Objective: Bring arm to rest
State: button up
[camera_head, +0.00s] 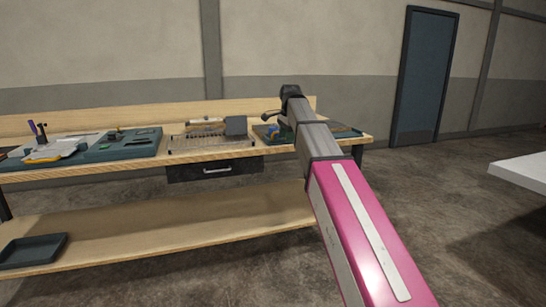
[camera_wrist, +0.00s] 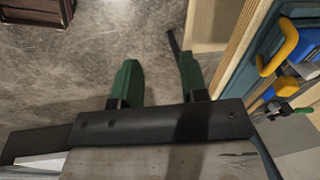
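My arm (camera_head: 340,200), pink then grey, reaches from the lower right up toward the right end of the workbench (camera_head: 90,174). Its dark wrist end (camera_head: 291,92) is above the bench's right part; the fingers are not clear in the head view. In the wrist view my gripper (camera_wrist: 158,78) has two green fingers standing well apart. The gap between them shows only grey floor, so it is open and empty. The fingers are left of the bench edge, with no visible contact.
A teal tray (camera_wrist: 262,45) with yellow, blue and red-black items lies right of the fingers. The bench holds a rack (camera_head: 195,148), a teal tool tray (camera_head: 92,154) and a drawer (camera_head: 205,172). A dark bin (camera_head: 32,250) sits on the lower shelf. A white surface (camera_head: 525,168) stands right.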

jog(key=s+d+f+n, duration=0.3)
jog(key=s+f, duration=0.3)
jog(key=f, duration=0.5)
jog(key=s+d+f+n+g, duration=0.1)
jog(key=s+d+f+n, duration=0.4)
jog(key=f, duration=0.7)
jog(key=s+d+f, duration=0.2)
jog(key=s+f, duration=0.4)
jog(key=f, duration=0.5)
jog(key=s+d+f+n, duration=0.3)
jog(key=s+f, duration=0.6)
jog(key=s, duration=0.3)
jog(key=shift+f+n+g+h, duration=0.3)
jog(key=shift+n+g, duration=0.1)
jog(key=shift+n, duration=0.4)
jog(key=shift+w+d, duration=0.1)
